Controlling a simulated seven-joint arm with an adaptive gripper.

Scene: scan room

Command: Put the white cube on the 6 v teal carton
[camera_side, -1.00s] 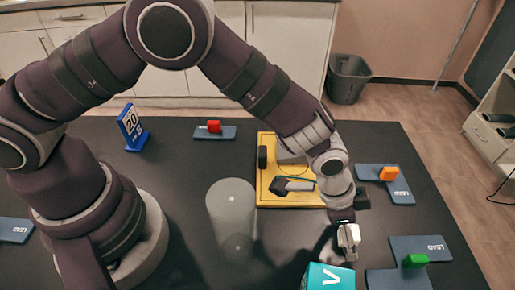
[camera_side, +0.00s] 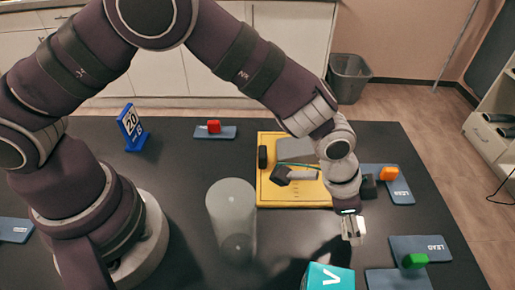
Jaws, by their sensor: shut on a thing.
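My gripper (camera_side: 352,227) points down above the right part of the dark table, shut on the white cube (camera_side: 354,231). The cube is small and partly covered by the fingers. The teal carton (camera_side: 328,277) stands at the bottom edge of the view, partly cut off, with a white letter V on its side. The gripper and cube are behind it and slightly to its right, apart from it in the picture.
A yellow board (camera_side: 290,198) with a dark tool lies behind the gripper. A clear cylinder (camera_side: 231,215) stands to the left. A blue number stand (camera_side: 131,130) is at the back left.

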